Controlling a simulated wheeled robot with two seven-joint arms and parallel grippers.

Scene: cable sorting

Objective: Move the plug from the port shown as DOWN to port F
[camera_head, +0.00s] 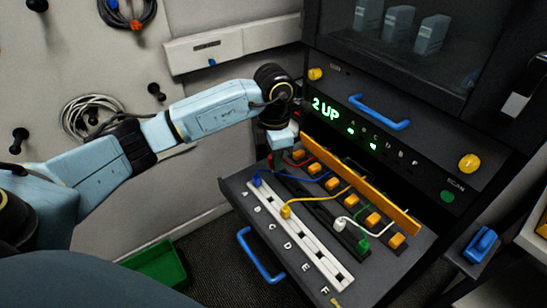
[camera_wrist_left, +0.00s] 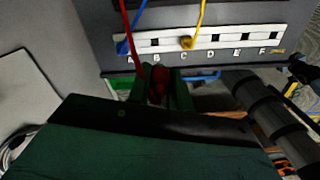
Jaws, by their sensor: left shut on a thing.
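My left gripper (camera_head: 283,147) hangs over the back left corner of the open drawer (camera_head: 400,265), and its tip is partly hidden in the head view. In the left wrist view its fingers (camera_wrist_left: 160,88) are shut on a red plug (camera_wrist_left: 158,82) with a red cable. The plug is apart from the white port strip (camera_head: 318,262), lettered A to F. A blue plug (camera_head: 257,181) is in port A and a yellow plug (camera_head: 286,212) in port C; port F (camera_wrist_left: 262,38) looks empty. The display (camera_head: 326,108) reads "2 UP" in green. My right gripper is not in view.
A white plug (camera_head: 339,224) and a green plug (camera_head: 363,245) sit by a black strip. Several orange blocks (camera_head: 373,219) stand along a long orange bar (camera_head: 360,184). Cables cross the drawer. A blue handle (camera_head: 380,112) juts from the cabinet above.

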